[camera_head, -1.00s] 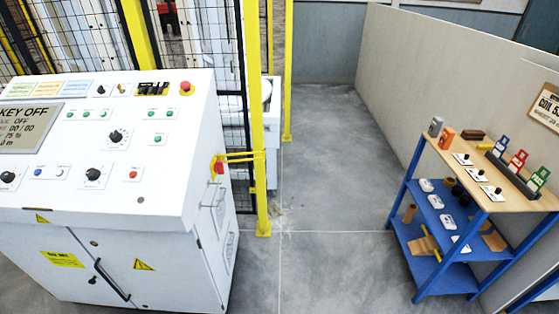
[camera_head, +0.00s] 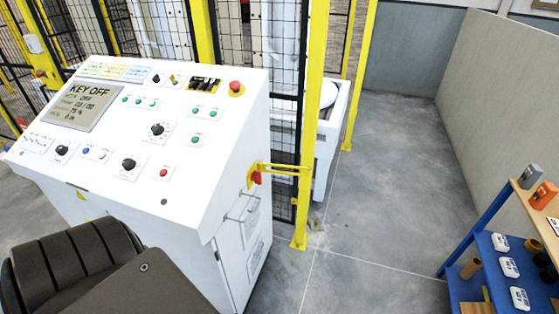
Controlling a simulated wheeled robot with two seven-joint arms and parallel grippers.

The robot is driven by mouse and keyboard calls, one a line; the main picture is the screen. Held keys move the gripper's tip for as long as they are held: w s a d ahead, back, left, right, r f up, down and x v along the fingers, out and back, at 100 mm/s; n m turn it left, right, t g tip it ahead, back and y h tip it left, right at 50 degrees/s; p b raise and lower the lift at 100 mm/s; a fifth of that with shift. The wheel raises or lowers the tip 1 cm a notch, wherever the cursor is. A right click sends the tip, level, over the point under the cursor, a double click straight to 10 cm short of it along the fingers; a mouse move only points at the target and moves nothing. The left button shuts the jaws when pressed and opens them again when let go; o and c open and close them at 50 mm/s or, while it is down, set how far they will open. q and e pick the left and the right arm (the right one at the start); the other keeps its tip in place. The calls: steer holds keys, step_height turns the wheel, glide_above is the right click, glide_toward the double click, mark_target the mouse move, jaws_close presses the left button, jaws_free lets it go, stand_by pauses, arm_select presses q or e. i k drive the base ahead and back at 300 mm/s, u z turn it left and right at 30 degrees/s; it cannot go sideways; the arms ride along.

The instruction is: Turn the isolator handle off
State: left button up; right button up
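The isolator handle (camera_head: 256,178) is a small red handle on a yellow backing. It sits on the right side wall of the white control cabinet (camera_head: 188,208), near the top edge. A yellow bar runs from it toward the yellow fence post (camera_head: 313,130). Which way the handle is set is too small to tell. Neither gripper is in view. A dark, ribbed part of my own arm fills the lower left corner and covers part of the cabinet front. The panel display (camera_head: 88,105) reads "KEY OFF".
The cabinet's sloped panel carries several knobs, green buttons and a red stop button (camera_head: 236,88). Black mesh fencing (camera_head: 287,75) stands behind it. Open grey floor (camera_head: 385,190) lies to the right, up to a blue shelf (camera_head: 477,240) and a pale partition wall (camera_head: 508,100).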

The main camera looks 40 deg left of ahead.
mark_target(256, 176)
steer(key=i, duration=3.7)
steer(key=u, duration=3.1)
